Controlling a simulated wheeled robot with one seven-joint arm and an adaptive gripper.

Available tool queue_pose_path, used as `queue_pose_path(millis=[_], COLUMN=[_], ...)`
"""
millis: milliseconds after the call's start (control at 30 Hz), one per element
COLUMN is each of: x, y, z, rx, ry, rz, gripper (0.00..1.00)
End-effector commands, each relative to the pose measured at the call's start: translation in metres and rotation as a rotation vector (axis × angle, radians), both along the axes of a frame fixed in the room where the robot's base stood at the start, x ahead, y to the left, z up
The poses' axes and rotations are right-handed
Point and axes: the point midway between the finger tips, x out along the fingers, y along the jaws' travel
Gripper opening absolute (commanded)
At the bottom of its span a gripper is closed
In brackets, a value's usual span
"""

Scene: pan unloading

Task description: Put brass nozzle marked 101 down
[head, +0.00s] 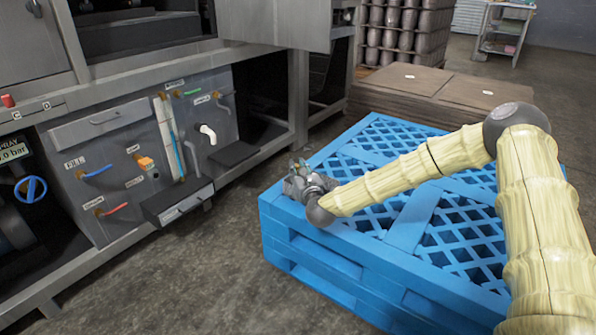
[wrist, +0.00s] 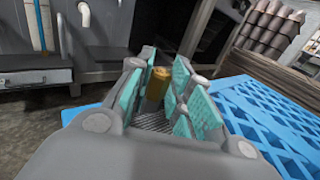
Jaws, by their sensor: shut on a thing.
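The brass nozzle (wrist: 158,86) is a short golden cylinder between the teal pads of my gripper (wrist: 160,100) in the wrist view. My gripper is shut on it. No marking on the nozzle can be read. In the head view my gripper (head: 302,178) is small and sits over the near left corner of the blue pallet (head: 330,235). The nozzle cannot be made out there. I cannot tell how high it is above the pallet.
Brown sheets (head: 420,92) and stacked cylinders (head: 405,30) are behind the pallet. The pallet's slatted top is bare apart from my arm. Concrete floor lies between.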

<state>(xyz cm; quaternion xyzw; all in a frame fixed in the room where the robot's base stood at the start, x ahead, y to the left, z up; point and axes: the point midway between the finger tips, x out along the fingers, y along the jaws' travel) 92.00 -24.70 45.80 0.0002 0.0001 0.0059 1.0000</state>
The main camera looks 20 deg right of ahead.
Motion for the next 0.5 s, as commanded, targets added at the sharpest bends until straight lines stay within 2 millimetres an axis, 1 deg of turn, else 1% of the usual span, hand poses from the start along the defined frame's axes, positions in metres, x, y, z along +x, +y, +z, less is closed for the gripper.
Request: queue_pose_path(millis=[500], x=[0.0], y=[0.0], z=[-0.013], rx=[0.0], ry=[0.0], rz=[0.0], gripper=[0.0])
